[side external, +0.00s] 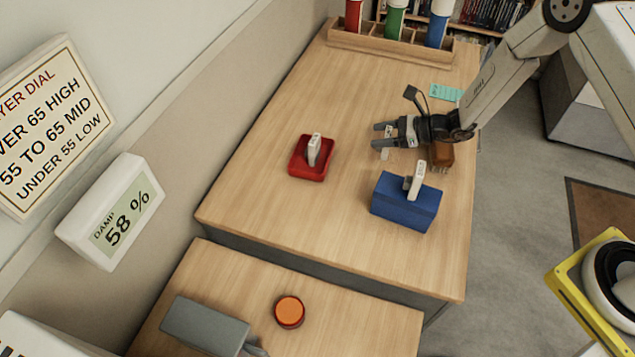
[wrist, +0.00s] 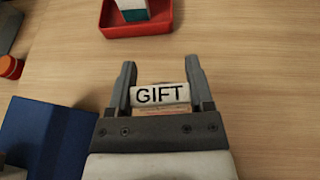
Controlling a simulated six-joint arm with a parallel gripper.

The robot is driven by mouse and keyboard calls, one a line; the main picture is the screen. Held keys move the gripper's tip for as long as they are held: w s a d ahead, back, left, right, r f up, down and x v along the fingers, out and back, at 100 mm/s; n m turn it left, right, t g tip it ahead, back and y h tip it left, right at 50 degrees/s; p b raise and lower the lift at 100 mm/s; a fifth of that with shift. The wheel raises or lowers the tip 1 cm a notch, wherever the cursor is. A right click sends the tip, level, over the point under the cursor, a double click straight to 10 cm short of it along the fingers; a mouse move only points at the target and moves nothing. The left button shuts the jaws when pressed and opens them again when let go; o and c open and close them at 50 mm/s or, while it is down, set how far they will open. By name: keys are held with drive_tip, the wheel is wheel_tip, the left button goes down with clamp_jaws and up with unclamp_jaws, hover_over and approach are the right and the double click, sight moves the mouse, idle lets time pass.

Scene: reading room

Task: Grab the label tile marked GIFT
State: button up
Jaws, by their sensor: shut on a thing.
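The label tile marked GIFT (wrist: 160,94) is a small white block with black letters. In the wrist view it sits between the two dark fingers of my gripper (wrist: 161,92), its lettering facing the camera. My gripper is shut on it. In the side view my gripper (side external: 382,142) is over the wooden table, right of the red tray and behind the blue block. The tile is mostly hidden by the fingers there, and I cannot tell whether it touches the table.
A red tray (side external: 298,172) holds an upright white piece. A blue block (side external: 400,212) carries another. A brown block (side external: 440,155) is close to my gripper. A wooden rack (side external: 376,45) with coloured canisters stands at the back. An orange button (side external: 289,310) is on the lower table.

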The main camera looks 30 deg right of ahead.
wheel_tip(320, 180, up, 8)
drive_tip(key=shift+f, duration=0.2)
idle(0.3)
drive_tip(key=shift+a, duration=0.15)
idle(0.4)
